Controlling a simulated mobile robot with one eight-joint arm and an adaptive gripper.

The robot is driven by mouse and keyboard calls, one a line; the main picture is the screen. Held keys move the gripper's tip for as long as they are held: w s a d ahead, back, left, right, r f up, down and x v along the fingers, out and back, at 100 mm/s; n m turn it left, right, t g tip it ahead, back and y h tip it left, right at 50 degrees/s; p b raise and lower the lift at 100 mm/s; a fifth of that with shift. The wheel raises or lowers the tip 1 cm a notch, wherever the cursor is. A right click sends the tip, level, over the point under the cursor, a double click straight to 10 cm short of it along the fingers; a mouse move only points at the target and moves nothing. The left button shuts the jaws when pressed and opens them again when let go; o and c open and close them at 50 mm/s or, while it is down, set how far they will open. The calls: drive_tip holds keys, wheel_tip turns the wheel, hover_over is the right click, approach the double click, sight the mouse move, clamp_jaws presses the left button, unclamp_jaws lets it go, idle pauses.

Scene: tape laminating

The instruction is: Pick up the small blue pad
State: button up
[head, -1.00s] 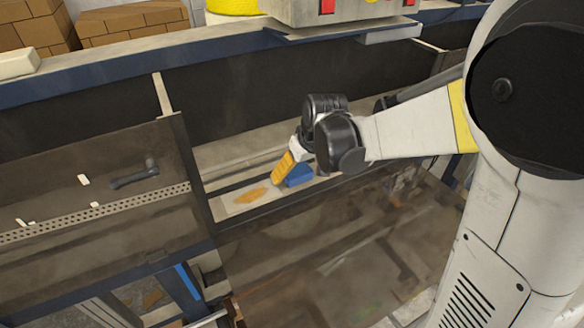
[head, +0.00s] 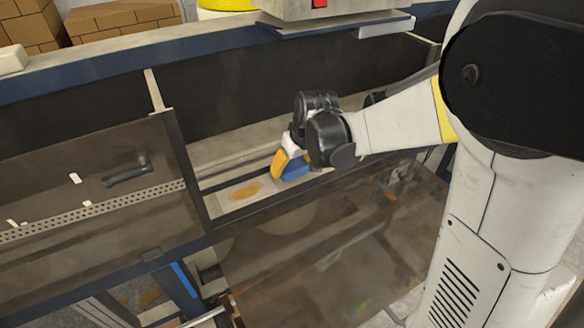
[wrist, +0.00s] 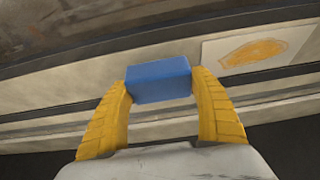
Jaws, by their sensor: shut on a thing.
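The small blue pad (wrist: 158,80) is a plain blue block. In the wrist view it sits between the two yellow fingers of my gripper (wrist: 160,88), which touch it at both ends. In the head view the pad (head: 296,170) shows beside a yellow finger of my gripper (head: 284,168), partly hidden by the wrist. My gripper is shut on the pad, over the pale ledge inside the machine opening. I cannot tell whether the pad is clear of the ledge.
A pale plate with an orange patch (head: 246,190) lies on the ledge, left of the pad; it also shows in the wrist view (wrist: 255,50). A brown panel with a black handle (head: 127,172) is at the left. A blue-edged beam (head: 150,45) runs behind the opening.

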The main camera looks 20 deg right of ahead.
sight(294, 164)
drive_tip(key=r, duration=0.2)
drive_tip(key=r+p, duration=0.1)
drive_tip(key=r, duration=0.1)
drive_tip(key=shift+d+r, duration=0.1)
drive_tip(key=shift+d, duration=0.15)
drive_tip(key=s+d+r+p, duration=0.1)
drive_tip(key=s+d+r, duration=0.2)
drive_tip(key=d+r, duration=0.3)
drive_tip(key=d, duration=0.4)
drive_tip(key=shift+s+d+r, duration=0.15)
drive_tip(key=shift+d+r, duration=0.05)
drive_tip(key=shift+d, duration=0.15)
